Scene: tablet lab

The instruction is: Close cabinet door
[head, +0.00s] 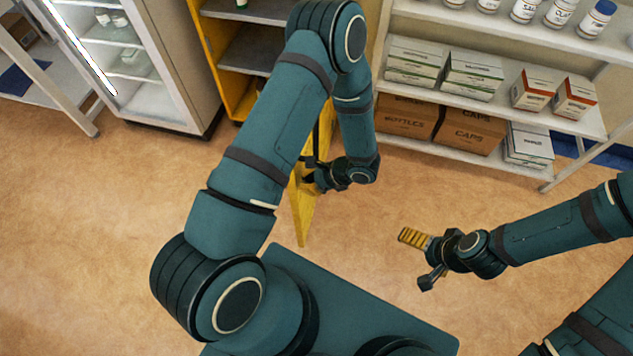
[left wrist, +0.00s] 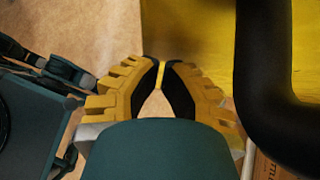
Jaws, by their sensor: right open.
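The yellow cabinet (head: 236,98) stands at the back, left of centre, and its front is open, with grey shelves showing. Its yellow door (head: 303,212) is swung out toward me, seen nearly edge-on; it fills the upper right of the left wrist view (left wrist: 200,30). The door's dark bar handle (left wrist: 270,85) runs down the right of that view. My left gripper (head: 309,180) is beside the door and handle, partly hidden in the head view. In the wrist view its fingertips (left wrist: 160,66) are together, with the handle outside them. My right gripper (head: 414,262) is open and empty above the floor, away from the door.
A glass-fronted fridge (head: 150,90) stands left of the cabinet. A white shelf unit (head: 560,125) with bottles, boxes and cartons stands to the right. A table (head: 60,95) is at the far left. The floor (head: 90,230) in front is clear.

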